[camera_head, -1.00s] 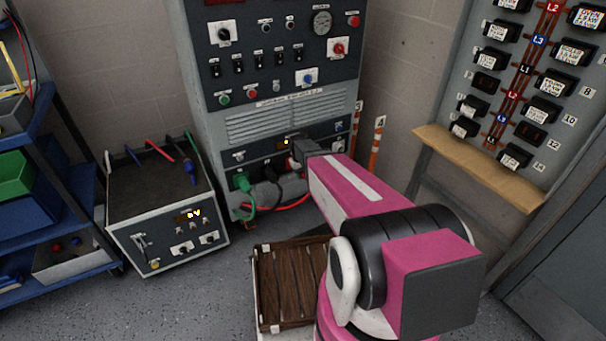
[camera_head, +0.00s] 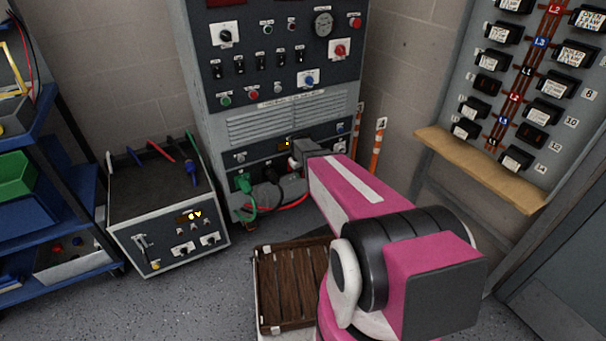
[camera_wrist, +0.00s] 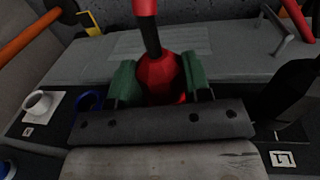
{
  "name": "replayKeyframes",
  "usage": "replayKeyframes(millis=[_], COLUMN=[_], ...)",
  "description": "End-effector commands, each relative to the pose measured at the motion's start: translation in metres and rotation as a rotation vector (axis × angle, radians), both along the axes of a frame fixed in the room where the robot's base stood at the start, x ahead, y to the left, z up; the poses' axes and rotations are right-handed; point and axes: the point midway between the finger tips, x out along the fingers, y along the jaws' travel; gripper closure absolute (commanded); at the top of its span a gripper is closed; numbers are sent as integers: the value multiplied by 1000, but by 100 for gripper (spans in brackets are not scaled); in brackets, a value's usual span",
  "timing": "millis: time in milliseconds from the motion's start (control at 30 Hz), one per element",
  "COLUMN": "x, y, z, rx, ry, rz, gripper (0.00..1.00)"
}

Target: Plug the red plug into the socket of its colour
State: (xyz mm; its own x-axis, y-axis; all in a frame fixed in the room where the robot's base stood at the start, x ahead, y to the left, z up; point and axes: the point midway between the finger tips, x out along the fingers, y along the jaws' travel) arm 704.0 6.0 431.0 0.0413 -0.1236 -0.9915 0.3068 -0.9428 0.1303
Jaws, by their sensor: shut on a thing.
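The red plug (camera_wrist: 158,76) shows in the wrist view between the two green finger pads of my gripper (camera_wrist: 158,82), which is shut on it. Its dark neck and red cable (camera_wrist: 145,8) run up out of the top of the view. In the head view my gripper (camera_head: 300,158) is at the lower panel of the grey cabinet (camera_head: 262,160), and the red plug is hidden there. The plug's front end and any socket before it are hidden behind the gripper's dark bar, so I cannot tell whether it is inserted.
A green plug (camera_head: 243,183) with a green cable sits at the lower panel, left of my gripper. A white socket (camera_wrist: 42,104) and a blue ring (camera_wrist: 88,100) show beside the gripper. A wooden pallet (camera_head: 290,285) lies on the floor. Orange-striped posts (camera_head: 377,148) stand right of the cabinet.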

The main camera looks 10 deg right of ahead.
Motion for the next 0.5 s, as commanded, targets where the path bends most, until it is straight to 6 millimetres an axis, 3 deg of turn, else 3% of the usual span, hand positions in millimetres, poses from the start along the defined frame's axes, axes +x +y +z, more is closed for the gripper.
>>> replayKeyframes(millis=[500], x=[10], y=[3], z=[0], rx=[0], ry=[0], rz=[0], gripper=[76])
